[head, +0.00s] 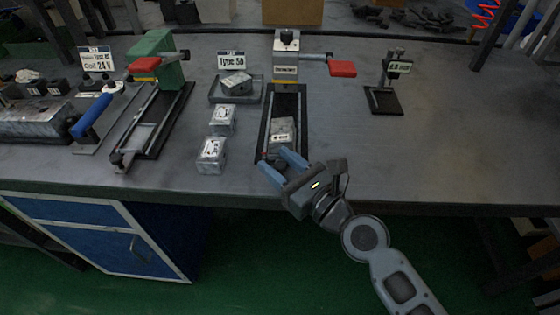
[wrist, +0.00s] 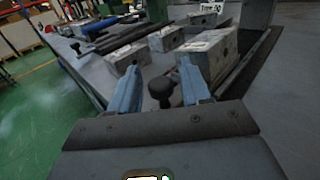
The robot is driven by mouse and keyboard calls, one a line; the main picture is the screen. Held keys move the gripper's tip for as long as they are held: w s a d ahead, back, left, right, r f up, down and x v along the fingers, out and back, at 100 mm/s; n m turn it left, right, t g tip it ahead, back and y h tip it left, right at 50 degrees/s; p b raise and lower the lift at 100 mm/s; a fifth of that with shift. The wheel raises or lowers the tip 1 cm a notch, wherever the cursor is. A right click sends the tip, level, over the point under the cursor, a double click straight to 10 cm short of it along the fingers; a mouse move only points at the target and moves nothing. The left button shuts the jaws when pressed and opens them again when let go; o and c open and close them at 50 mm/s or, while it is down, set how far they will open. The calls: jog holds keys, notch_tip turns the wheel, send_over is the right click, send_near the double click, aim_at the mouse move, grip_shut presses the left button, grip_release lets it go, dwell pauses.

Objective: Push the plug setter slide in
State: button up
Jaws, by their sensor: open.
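The station that appears to be the plug setter (head: 286,58) has a pale column, a yellow stripe and a red-ended lever at its right. Its dark slide track (head: 300,110) runs toward the table's front edge. A grey metal block (head: 281,132) sits near the front end of the track; it also shows in the wrist view (wrist: 208,60). My gripper (head: 280,163) is at the front end of the track, fingers open. In the wrist view a round black knob (wrist: 161,88) stands between the open fingers (wrist: 158,76), with no contact clear. The knob is not clear in the head view.
Two loose metal blocks (head: 211,155) (head: 222,120) lie left of the track. Another sits in a tray (head: 250,97) by the "Type 50" sign. A green press (head: 160,58) with its own track stands further left. A small gauge stand (head: 383,100) is at the right, with bare table around it.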

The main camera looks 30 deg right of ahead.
jog(key=shift+c, duration=0.4)
grip_shut()
jog(key=shift+r, duration=0.1)
